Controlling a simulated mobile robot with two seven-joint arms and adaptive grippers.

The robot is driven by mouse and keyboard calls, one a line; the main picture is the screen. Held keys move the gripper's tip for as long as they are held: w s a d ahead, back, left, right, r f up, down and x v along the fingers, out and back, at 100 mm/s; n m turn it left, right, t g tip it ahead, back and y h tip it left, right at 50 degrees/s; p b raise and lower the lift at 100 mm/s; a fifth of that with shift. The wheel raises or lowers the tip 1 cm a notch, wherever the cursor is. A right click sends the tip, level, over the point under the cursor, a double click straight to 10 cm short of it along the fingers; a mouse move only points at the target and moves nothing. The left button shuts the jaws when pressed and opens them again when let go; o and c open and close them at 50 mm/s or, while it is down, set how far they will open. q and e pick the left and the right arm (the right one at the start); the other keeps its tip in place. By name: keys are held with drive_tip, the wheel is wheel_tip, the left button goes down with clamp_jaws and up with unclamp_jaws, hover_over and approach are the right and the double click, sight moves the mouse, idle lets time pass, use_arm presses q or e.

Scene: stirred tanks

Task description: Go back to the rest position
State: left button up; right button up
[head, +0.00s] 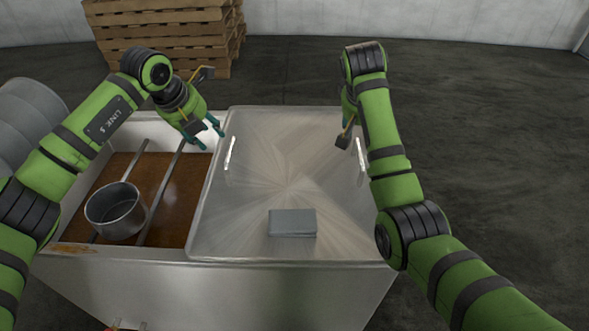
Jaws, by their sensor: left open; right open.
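My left gripper (211,137) is open and empty, above the tank's left part near the lid's left edge. My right gripper (347,139) is seen mostly from behind, close to the lid's right handle; its fingertips are largely hidden. The metal lid (285,165) covers the right part of the tank (210,283). It has a left handle (230,155) and a right handle (361,161). Neither gripper is visibly holding anything.
A grey pot (115,212) sits on rails over brown liquid (170,190) in the tank's open left part. A grey block (292,223) lies on the lid. Wooden pallets (165,35) stand behind, and a grey drum (30,115) stands at left. Floor at right is clear.

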drive_tip(key=shift+s+a+r, duration=0.15)
drive_tip(key=shift+s+r, duration=0.05)
drive_tip(key=shift+r, duration=0.3)
